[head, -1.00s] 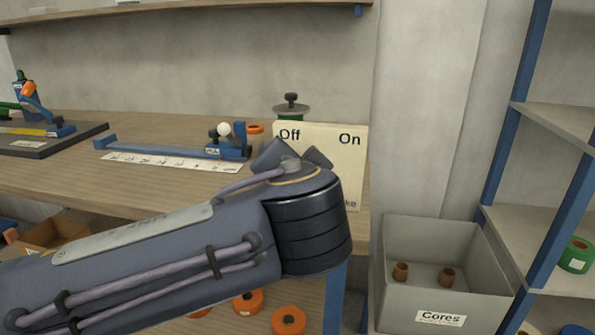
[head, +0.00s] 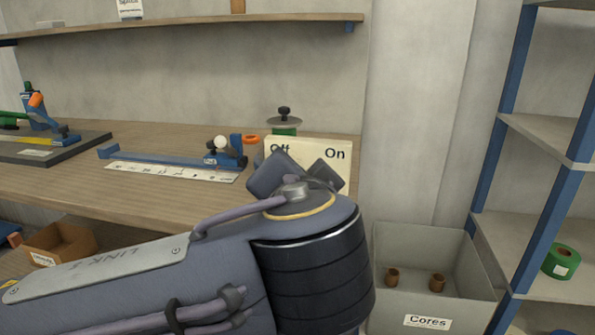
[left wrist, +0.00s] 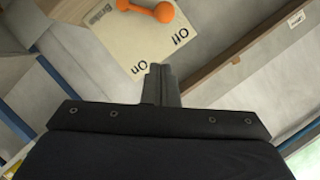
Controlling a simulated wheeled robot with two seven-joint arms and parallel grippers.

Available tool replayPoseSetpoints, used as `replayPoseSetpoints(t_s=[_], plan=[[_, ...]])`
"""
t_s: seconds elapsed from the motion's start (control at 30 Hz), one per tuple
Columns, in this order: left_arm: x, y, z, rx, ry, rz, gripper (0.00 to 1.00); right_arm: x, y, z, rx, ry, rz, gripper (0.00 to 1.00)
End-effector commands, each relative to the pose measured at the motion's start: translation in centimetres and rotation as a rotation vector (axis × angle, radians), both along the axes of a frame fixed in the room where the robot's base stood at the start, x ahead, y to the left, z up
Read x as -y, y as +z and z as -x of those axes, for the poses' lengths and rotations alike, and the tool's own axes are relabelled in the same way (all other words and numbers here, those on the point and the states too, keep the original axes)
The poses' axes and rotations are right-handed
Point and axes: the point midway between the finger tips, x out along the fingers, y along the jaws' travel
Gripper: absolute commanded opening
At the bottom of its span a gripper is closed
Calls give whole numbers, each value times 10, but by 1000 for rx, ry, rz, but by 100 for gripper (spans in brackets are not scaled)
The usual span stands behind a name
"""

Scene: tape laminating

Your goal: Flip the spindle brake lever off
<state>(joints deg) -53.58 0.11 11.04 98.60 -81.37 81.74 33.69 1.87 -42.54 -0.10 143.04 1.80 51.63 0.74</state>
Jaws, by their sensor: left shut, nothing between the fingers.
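The cream brake panel (head: 340,147) stands at the right end of the bench, with "Off" at its left and "On" at its right. My left arm covers its lower part and the lever in the head view. In the left wrist view the panel (left wrist: 112,45) is seen turned over, and the orange brake lever (left wrist: 162,12) lies at the top edge, partly cut off. Its ball end is nearer "Off" than "On". My left gripper (left wrist: 159,70) is shut and empty, its tips over the panel near "On", apart from the lever in the picture. My right gripper is not in view.
A dark spindle knob with a green roll (head: 284,125) stands behind the panel. A blue fixture (head: 165,160) with a white ball lies left on the bench (head: 80,180). A "Cores" bin (head: 430,300) and a shelf rack (head: 545,140) are at the right.

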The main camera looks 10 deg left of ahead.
Motion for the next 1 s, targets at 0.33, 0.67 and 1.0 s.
replayPoseSetpoints(t_s=[0.33,0.67,1.0], plan=[[8,9,33,1,1,2,0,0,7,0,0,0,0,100],[8,8,34,-2,2,1,0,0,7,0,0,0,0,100],[-93,-119,35,-434,80,105,0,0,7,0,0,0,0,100]])
